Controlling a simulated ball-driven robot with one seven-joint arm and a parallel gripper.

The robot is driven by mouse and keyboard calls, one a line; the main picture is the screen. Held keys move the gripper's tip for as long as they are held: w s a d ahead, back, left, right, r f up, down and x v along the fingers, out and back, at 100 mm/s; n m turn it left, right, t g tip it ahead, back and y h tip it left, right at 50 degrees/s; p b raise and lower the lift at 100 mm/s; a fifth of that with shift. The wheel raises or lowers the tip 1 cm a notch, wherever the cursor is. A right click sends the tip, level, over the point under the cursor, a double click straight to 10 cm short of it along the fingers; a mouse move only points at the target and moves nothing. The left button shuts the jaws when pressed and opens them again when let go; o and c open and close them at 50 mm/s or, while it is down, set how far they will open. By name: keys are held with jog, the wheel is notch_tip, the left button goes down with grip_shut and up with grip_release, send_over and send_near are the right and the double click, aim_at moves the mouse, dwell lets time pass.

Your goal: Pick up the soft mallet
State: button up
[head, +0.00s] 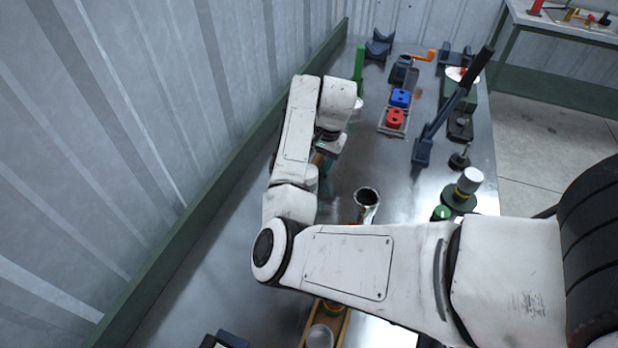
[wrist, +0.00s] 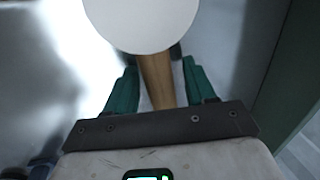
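The soft mallet has a round white head (wrist: 143,22) and a brown wooden handle (wrist: 157,82) in the wrist view. My gripper (wrist: 159,66) has two green fingers, one on each side of the handle. Narrow gaps show between the fingers and the handle, so it looks open around it. In the head view my gripper (head: 324,158) is low over the left side of the metal bench, partly hidden by my arm. A pale rounded piece beside it, probably the mallet head (head: 312,178), shows there; most of the mallet is hidden.
The metal bench (head: 230,265) runs along a corrugated wall (head: 130,110) close on the left. An open metal tube (head: 367,197) stands right of my gripper. Red (head: 395,118) and blue (head: 400,97) blocks, a long-handled dark tool (head: 450,105) and a white cylinder (head: 470,180) are farther right.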

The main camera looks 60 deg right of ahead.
jog(key=c, duration=0.9)
jog(key=shift+r, duration=0.15)
jog(key=shift+r, duration=0.25)
jog(key=s+d+r+p, duration=0.2)
jog(key=s+r+p, duration=0.1)
jog(key=s+r, duration=0.9)
jog(key=shift+s+d+r, duration=0.15)
jog(key=shift+s+d, duration=0.05)
jog(key=shift+s, duration=0.7)
